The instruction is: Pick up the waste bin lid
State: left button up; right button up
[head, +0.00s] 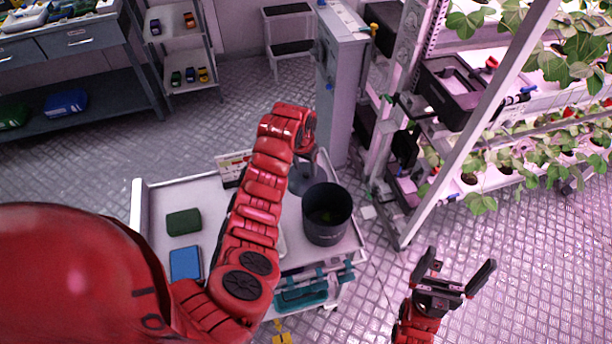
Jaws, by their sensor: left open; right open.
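A black round waste bin (327,228) stands upright on the right part of the grey cart, its top open. I cannot make out its lid for sure. A grey rounded thing (302,182) sits just behind the bin, partly covered by my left arm, and I cannot tell if it is the lid. My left arm reaches across the cart, and my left gripper (308,156) points down behind the bin, mostly hidden by its wrist. It is open. My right gripper (454,273) is open and empty over the floor, right of the cart.
The cart (148,208) also carries a dark green block (184,222) and a blue box (186,263). A grey cabinet (340,85) stands behind it. A plant rack (440,180) stands at right. Floor at lower right is clear.

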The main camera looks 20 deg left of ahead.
aim_at(306, 174)
pick_arm(q)
jog(key=shift+w+f+p, duration=0.15)
jog(key=shift+f+p, duration=0.05)
jog(key=shift+f, duration=0.6)
jog(key=shift+w+f+p, duration=0.1)
jog(key=shift+f+p, duration=0.1)
jog(key=shift+f, duration=0.55)
grip_shut()
